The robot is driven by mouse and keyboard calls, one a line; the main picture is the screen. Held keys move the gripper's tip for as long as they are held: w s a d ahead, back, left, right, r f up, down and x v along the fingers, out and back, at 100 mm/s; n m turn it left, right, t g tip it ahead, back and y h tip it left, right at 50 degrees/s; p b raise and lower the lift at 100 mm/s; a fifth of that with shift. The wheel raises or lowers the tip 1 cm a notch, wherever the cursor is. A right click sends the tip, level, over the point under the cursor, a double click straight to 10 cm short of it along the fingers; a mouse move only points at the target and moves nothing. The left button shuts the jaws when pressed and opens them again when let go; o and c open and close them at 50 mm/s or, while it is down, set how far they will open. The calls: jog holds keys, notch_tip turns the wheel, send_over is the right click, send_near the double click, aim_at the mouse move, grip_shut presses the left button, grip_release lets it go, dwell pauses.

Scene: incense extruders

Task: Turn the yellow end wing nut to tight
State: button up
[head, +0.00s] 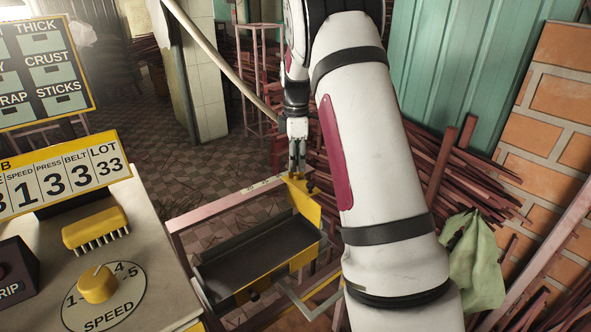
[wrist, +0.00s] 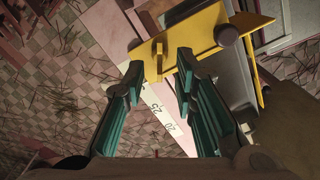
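A yellow end plate (head: 307,207) stands at the far end of a dark tray (head: 262,262). In the wrist view the yellow plate (wrist: 200,28) crosses the top. A narrow yellow fin, which looks like the wing nut (wrist: 158,58), stands out from it. My gripper (wrist: 158,64) is open, with one teal-padded finger on each side of the fin. Gaps show between the fin and both fingers. In the head view my gripper (head: 297,168) points down just above the plate's top, and the wing nut there is too small to make out clearly.
A pale ruler strip (wrist: 160,112) with numbers lies along the rail below the fingers. A dark round knob (wrist: 227,35) is beside the plate. A control panel (head: 140,250) with a yellow speed dial (head: 98,284) stands at left. Stacked sticks (head: 450,180) lie at right.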

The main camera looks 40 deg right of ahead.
aim_at(296, 174)
jog(key=shift+f, duration=1.6)
grip_shut()
